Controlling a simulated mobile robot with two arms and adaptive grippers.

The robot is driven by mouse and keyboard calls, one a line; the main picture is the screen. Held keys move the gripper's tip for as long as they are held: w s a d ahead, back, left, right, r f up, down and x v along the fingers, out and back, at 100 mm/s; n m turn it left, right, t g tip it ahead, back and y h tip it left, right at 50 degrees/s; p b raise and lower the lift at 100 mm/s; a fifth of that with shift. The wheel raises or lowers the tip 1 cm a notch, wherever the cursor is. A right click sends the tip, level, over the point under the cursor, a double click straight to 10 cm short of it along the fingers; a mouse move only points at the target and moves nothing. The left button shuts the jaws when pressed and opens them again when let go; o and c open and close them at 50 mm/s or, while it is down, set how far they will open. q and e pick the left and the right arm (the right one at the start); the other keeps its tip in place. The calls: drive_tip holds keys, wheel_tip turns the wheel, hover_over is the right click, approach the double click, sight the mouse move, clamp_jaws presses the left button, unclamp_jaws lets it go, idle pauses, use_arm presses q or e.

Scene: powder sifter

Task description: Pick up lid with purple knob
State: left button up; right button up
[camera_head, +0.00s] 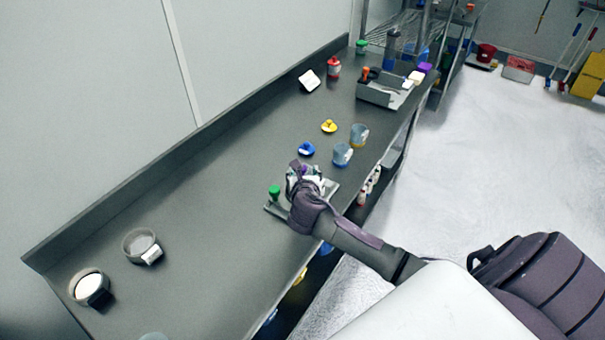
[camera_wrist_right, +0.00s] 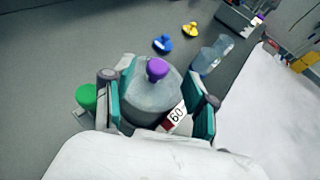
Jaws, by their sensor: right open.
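The lid with the purple knob (camera_wrist_right: 157,70) is in the middle of the right wrist view, on top of a round grey sieve-like container with a label reading 60. My right gripper (camera_wrist_right: 160,95) is open, with one teal-padded finger on each side of the lid. I cannot tell whether the fingers touch it. In the head view my right gripper (camera_head: 305,180) covers most of the lid and container. My left gripper is not in view.
A green-topped object (camera_head: 274,191) stands just left of the gripper. Two round sieves (camera_head: 140,244) stand at the near left. The table's middle left is clear.

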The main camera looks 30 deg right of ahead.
drive_tip(key=x, duration=0.4)
drive_tip(key=shift+w+f+p, duration=0.15)
drive_tip(key=shift+p, duration=0.2)
clamp_jaws()
